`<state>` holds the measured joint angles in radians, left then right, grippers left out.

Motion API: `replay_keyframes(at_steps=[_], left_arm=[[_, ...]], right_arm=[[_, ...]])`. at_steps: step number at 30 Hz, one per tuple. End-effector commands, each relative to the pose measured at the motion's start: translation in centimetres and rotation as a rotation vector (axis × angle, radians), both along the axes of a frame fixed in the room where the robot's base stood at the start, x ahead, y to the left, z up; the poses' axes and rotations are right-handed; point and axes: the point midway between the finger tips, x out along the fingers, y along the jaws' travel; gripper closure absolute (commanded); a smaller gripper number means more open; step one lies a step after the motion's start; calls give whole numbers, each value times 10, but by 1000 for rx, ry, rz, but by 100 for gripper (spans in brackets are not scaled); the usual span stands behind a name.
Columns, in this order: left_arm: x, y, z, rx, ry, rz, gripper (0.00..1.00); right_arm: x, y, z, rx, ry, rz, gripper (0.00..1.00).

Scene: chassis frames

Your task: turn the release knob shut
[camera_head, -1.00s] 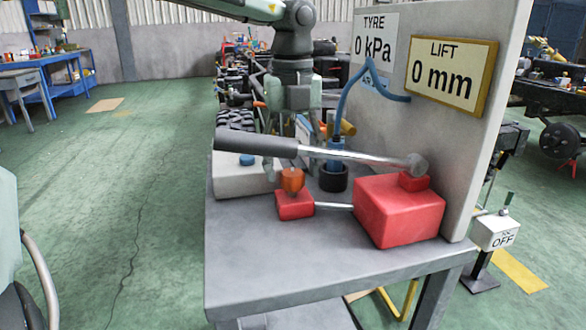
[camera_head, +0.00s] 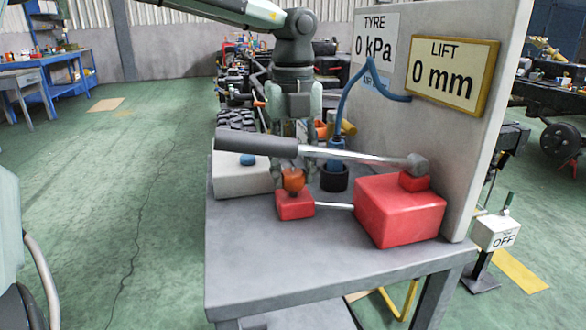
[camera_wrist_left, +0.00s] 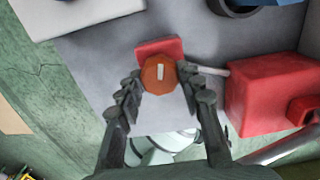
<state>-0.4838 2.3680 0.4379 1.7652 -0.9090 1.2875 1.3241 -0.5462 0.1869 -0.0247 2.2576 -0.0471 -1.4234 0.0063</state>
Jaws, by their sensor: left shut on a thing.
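The orange release knob (camera_head: 294,181) sits on a small red block (camera_head: 295,206) on the grey bench. In the left wrist view the round knob (camera_wrist_left: 159,74) shows a white mark on its top, running nearly up and down the picture. My left gripper (camera_head: 292,172) reaches down from behind the pump handle, its fingers partly hidden by the handle. In the left wrist view its fingertips (camera_wrist_left: 160,80) are on both sides of the knob, shut on it. My right gripper is not in view.
A pump handle (camera_head: 270,146) with a dark grip passes just above the knob, joined to a larger red block (camera_head: 400,210). Signs read TYRE 0 kPa (camera_head: 374,40) and LIFT 0 mm (camera_head: 452,72). An OFF box (camera_head: 496,233) stands at right.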

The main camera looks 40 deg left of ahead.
Motion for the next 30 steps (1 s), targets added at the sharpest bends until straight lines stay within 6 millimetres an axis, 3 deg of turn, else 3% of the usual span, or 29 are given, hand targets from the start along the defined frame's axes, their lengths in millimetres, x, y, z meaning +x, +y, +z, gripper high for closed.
replay_keyframes(at_steps=[6, 11, 18, 30], left_arm=[[0, 0, -1, 1, 1, -69, 93], [0, 0, -1, 2, 2, -176, 93], [-1, 0, -1, 0, 1, -395, 93], [-1, 1, -1, 1, 3, -775, 93]], right_arm=[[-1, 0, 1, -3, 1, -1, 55], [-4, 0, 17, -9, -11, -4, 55], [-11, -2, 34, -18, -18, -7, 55], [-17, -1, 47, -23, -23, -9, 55]])
